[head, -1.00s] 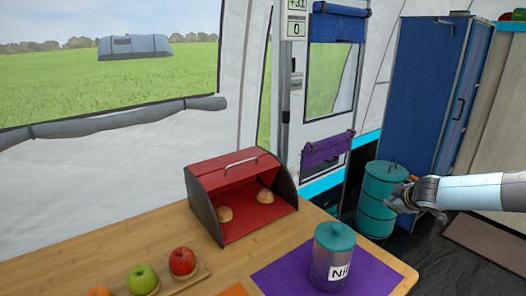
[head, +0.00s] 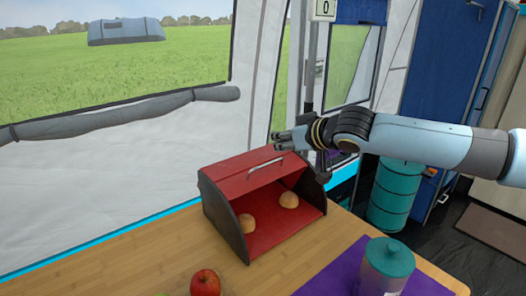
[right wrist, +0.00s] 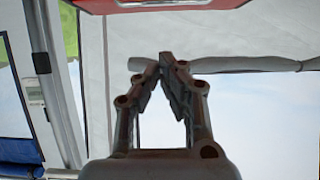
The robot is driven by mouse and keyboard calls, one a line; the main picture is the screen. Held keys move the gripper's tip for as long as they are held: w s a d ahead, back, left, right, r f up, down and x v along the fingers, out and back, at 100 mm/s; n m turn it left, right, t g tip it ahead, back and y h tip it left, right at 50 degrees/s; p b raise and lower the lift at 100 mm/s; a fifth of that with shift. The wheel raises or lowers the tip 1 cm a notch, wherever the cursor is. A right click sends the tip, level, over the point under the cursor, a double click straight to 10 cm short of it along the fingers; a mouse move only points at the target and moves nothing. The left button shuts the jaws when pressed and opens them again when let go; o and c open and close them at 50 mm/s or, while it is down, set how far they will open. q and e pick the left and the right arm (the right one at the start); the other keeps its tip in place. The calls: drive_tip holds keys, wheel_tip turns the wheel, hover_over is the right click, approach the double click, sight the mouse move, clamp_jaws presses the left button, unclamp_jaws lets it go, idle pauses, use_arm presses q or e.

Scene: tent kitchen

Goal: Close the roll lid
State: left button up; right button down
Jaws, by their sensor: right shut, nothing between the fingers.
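The red bread box (head: 240,182) with dark side panels stands on the wooden table. Its roll lid is up, with a silver handle (head: 266,164) near the top front, and two bread rolls (head: 288,200) show inside. My right gripper (head: 278,141) is shut and empty, just above and behind the top of the box, pointing left. It also shows in the right wrist view (right wrist: 165,58), fingertips together, with a red strip of the box (right wrist: 150,4) at the top edge. Whether it touches the box I cannot tell. My left gripper is out of view.
A jar with a teal lid (head: 388,262) stands on a purple mat (head: 335,270) at the front right. A red apple (head: 206,284) sits at the front. A teal bin (head: 396,195) stands beyond the table. Bare table lies left of the box.

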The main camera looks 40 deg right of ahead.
drive_tip(key=b, duration=0.2)
hover_over(268, 172)
drive_tip(key=shift+s+a+f, duration=0.1)
drive_tip(key=shift+s+f, duration=0.1)
drive_tip(key=shift+f, duration=1.05)
drive_tip(key=x, duration=0.4)
drive_tip(key=shift+w+b, duration=0.2)
drive_tip(key=shift+b, duration=0.2)
drive_tip(key=s, duration=0.1)
drive_tip(key=s+f+p, duration=0.1)
drive_tip(key=s, duration=0.1)
drive_tip(key=shift+s+a+f, duration=0.1)
drive_tip(key=shift+s, duration=0.25)
drive_tip(key=shift+s+a+f, duration=0.1)
drive_tip(key=shift+f, duration=0.1)
use_arm(q)
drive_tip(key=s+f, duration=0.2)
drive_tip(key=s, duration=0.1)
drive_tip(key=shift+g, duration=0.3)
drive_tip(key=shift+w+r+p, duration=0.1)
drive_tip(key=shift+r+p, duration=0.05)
drive_tip(key=shift+p, duration=0.15)
use_arm(e)
drive_tip(key=shift+s+f, duration=0.1)
drive_tip(key=shift+s, duration=0.05)
